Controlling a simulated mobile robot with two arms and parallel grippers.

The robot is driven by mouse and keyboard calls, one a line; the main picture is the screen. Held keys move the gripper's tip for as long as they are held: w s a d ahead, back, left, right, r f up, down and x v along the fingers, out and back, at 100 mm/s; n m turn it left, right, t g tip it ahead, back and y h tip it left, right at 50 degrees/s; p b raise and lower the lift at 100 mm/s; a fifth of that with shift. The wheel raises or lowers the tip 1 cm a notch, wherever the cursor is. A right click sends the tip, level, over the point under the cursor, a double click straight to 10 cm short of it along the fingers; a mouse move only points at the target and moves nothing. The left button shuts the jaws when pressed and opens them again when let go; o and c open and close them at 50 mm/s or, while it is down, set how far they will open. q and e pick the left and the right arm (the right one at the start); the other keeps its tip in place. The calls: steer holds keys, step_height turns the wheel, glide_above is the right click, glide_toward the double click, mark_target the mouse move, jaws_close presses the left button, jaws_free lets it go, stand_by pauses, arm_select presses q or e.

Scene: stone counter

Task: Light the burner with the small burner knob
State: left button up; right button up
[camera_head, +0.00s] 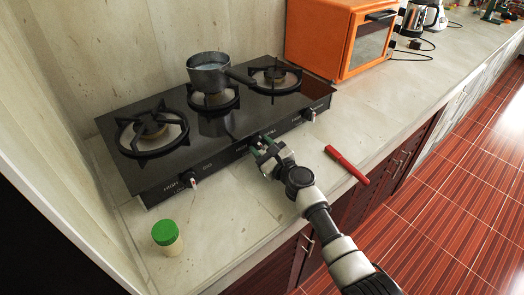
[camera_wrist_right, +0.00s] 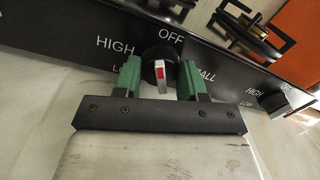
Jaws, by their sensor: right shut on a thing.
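The black gas stove (camera_head: 215,125) has three knobs on its front panel. My right gripper (camera_head: 262,151) is at the middle knob, which it largely hides in the head view. In the right wrist view the green fingers of my gripper (camera_wrist_right: 160,82) are shut on the middle knob (camera_wrist_right: 160,72), one on each side. The knob is round and black with a light grip bar and a red mark. The OFF label is above it and HIGH is to its left. The middle burner (camera_head: 213,100) carries a grey pot; no flame shows. My left gripper is out of view.
The pot (camera_head: 207,73) has its handle toward the right. The left knob (camera_head: 188,180) and right knob (camera_head: 309,114) stand clear. A green-lidded jar (camera_head: 167,237) and a red marker-like object (camera_head: 346,164) lie on the counter. An orange oven (camera_head: 325,40) stands behind right.

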steer(key=shift+n+b, duration=0.3)
steer(key=shift+n, duration=0.3)
steer(key=o, duration=0.9)
steer(key=shift+s+d, duration=0.3)
steer(key=shift+s, duration=0.15)
steer(key=p+v, duration=0.1)
steer(key=v, duration=0.8)
steer(key=shift+s+d+p, duration=0.25)
steer(key=shift+s+p, duration=0.05)
steer(key=shift+s, duration=0.05)
steer(key=shift+f, duration=0.1)
